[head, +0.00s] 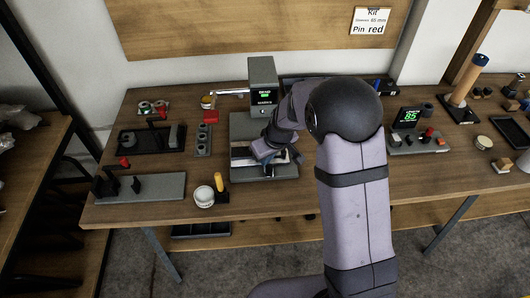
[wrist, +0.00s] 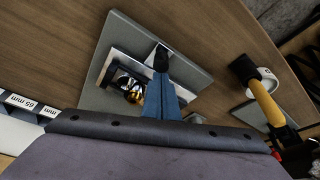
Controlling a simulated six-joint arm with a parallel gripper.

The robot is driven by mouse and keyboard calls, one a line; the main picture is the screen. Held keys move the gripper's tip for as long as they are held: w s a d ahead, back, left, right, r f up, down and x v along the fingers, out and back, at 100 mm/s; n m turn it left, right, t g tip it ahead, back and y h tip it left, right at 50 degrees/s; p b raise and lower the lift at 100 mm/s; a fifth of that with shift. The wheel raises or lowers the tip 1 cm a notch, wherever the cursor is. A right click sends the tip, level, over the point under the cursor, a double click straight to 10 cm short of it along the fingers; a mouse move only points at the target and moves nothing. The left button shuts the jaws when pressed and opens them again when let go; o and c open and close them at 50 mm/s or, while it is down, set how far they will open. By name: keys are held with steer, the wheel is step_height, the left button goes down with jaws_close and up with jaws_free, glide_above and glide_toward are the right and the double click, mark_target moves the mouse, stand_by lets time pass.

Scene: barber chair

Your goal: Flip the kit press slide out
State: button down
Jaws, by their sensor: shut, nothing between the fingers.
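The kit press stands at the middle of the bench, with a grey upright head (head: 263,82) bearing a small lit display and a flat grey base plate (head: 240,125). The slide (head: 242,161) is a pale strip with dark parts across the front of that plate. In the wrist view the slide (wrist: 110,66) holds a shiny gold round part, and a black knob (wrist: 161,57) stands at its end. My gripper (head: 270,155) is low over the slide. In the wrist view its blue fingers (wrist: 161,80) are together and empty, tips at the knob; whether they touch it is unclear.
Black fixtures (head: 150,138) lie further left. A device reading 85 (head: 409,118) stands right of my arm. The front bench strip is mostly clear.

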steer(key=shift+s+f, duration=0.1)
steer(key=shift+s, duration=0.2)
steer(key=p+v, duration=0.5)
steer(key=v, duration=0.5)
steer(key=shift+w+p, duration=0.2)
steer(key=shift+p, duration=0.2)
steer(key=s+d+f+m+g+h, duration=0.1)
steer(key=s+f+m+g, duration=0.1)
steer(key=s, duration=0.5)
steer(key=s+d+f+m+g, duration=0.1)
steer(key=s+f+m+g, duration=0.15)
steer(key=s, duration=0.45)
steer(key=s+d+r+t, duration=0.1)
steer(key=s+d+r, duration=0.4)
steer(key=s+r, duration=0.2)
steer(key=shift+s+d+m+h, duration=0.25)
steer(key=shift+s+m+h, duration=0.2)
steer(key=shift+s, duration=0.65)
